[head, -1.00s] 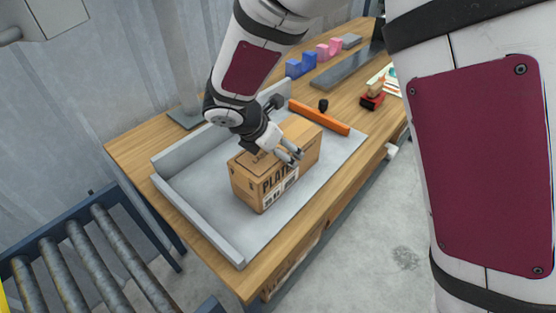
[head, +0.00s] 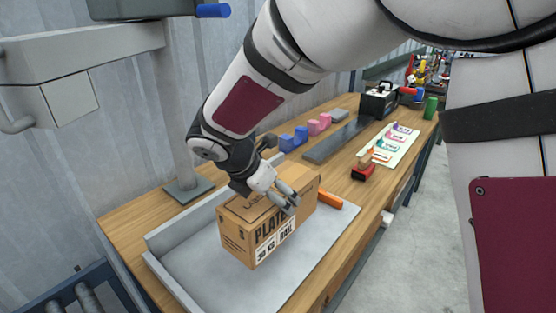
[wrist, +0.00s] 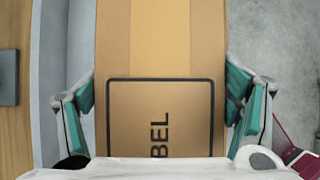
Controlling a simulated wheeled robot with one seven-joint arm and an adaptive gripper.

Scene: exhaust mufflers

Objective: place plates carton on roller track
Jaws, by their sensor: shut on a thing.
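The plates carton (head: 268,228) is a brown box with "PLAT…" printed on its side, over the grey tray (head: 318,262) on the wooden bench. My gripper (head: 290,205) is at the top of the carton, shut on it. In the wrist view the carton (wrist: 160,60) fills the middle, with a teal-padded finger against each side. The carton looks upright and seems raised a little off the tray, but its underside is hidden. The roller track (head: 88,298) shows only in part at the lower left of the head view, with grey rollers and a dark blue frame.
A grey post (head: 178,120) with an arm stands at the bench's back left. An orange bar (head: 330,200) is partly hidden behind the carton. Open floor is at right.

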